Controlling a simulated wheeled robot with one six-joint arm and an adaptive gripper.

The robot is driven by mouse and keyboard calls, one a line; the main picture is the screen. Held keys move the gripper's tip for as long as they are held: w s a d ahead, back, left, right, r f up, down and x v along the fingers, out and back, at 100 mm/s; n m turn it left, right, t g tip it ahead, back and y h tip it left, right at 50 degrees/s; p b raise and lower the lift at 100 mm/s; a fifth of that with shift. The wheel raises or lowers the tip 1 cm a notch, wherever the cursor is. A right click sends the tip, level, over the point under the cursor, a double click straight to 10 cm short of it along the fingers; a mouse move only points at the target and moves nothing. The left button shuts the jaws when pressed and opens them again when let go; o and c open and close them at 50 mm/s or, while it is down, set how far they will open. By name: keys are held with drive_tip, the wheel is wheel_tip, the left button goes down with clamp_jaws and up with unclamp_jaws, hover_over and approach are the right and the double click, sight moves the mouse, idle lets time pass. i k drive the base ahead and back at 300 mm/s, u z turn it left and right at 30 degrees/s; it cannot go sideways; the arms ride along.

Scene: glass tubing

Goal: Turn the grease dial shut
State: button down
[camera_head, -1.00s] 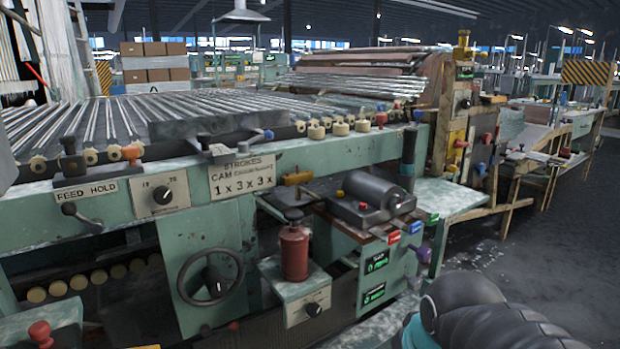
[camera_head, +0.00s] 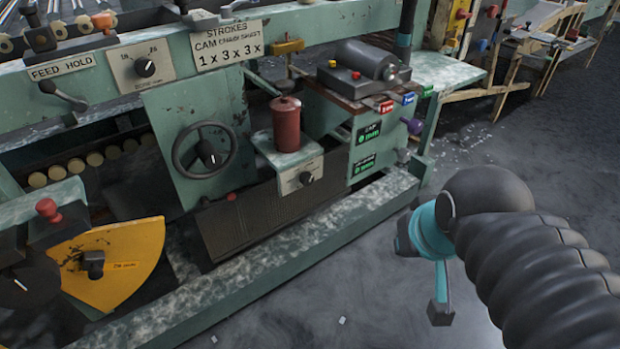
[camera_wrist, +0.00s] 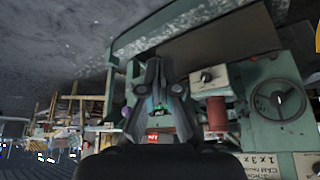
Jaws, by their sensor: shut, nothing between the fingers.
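A small black dial (camera_head: 306,178) with a pale pointer sits on a cream plate on the front of a green shelf, under a red canister (camera_head: 286,124). It looks like the grease dial, but I cannot read its plate. The dial also shows in the upside-down wrist view (camera_wrist: 207,77), right of my gripper (camera_wrist: 158,64), with the red canister (camera_wrist: 217,114) beside it. My gripper is shut and empty. In the head view my arm is at the lower right, over open floor and apart from the machine. The fingertips are hard to make out there.
A black handwheel (camera_head: 205,149) is left of the dial. A feed hold lever (camera_head: 62,94), another dial (camera_head: 145,67) and a yellow plate (camera_head: 117,262) are farther left. A green bottom rail (camera_head: 290,255) runs along the machine's foot.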

sight(306, 178)
drive_tip(key=u, duration=0.75)
drive_tip(key=k, duration=0.75)
drive_tip(key=z, duration=0.2)
